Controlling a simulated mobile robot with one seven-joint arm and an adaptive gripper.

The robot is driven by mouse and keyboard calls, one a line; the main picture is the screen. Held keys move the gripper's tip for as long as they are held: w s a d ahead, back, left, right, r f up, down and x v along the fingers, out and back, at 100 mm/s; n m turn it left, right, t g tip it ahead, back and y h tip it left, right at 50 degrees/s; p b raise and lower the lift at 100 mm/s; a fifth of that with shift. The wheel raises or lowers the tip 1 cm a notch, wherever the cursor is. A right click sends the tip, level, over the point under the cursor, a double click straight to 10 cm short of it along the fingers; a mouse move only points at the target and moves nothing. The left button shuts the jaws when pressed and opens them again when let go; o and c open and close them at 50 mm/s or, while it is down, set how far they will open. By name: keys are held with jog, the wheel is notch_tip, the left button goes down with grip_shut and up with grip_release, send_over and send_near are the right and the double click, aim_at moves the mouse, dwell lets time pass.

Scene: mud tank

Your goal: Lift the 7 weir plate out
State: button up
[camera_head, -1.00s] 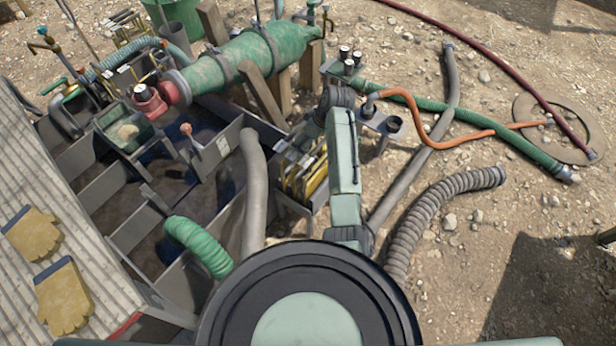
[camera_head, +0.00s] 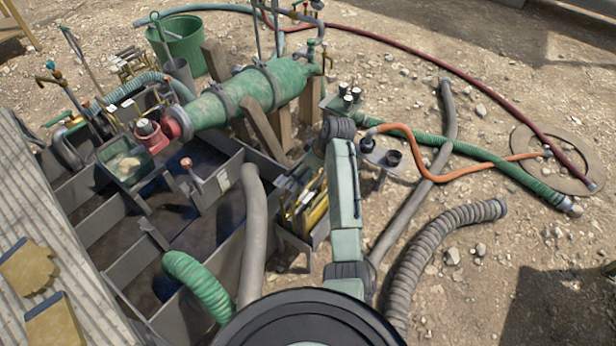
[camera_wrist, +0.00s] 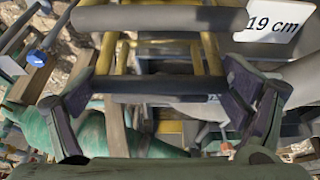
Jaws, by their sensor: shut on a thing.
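In the wrist view my gripper (camera_wrist: 158,92) has its two dark fingers at the ends of a dark crossbar (camera_wrist: 160,85), which spans between them; it is shut on this bar. The bar looks like a plate handle, with yellow uprights (camera_wrist: 213,55) beside it. No number 7 is readable. A neighbouring plate has a white tag (camera_wrist: 271,22) reading "19 cm". In the head view, yellow-framed plates (camera_head: 308,207) stand close together in a grey rack beside my arm. My gripper cannot be made out there, and how high the held plate sits cannot be told.
The grey tank (camera_head: 118,262) with divider walls lies left of the rack. A grey hose (camera_head: 255,235) and a green hose (camera_head: 198,285) hang into it. A green cylinder (camera_head: 250,90) lies behind. A ribbed hose (camera_head: 435,245) lies on open gravel at right.

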notch_tip(320, 180, up, 16)
jog(key=b, duration=0.2)
jog(key=shift+r+b, duration=0.15)
jog(key=shift+b, duration=0.25)
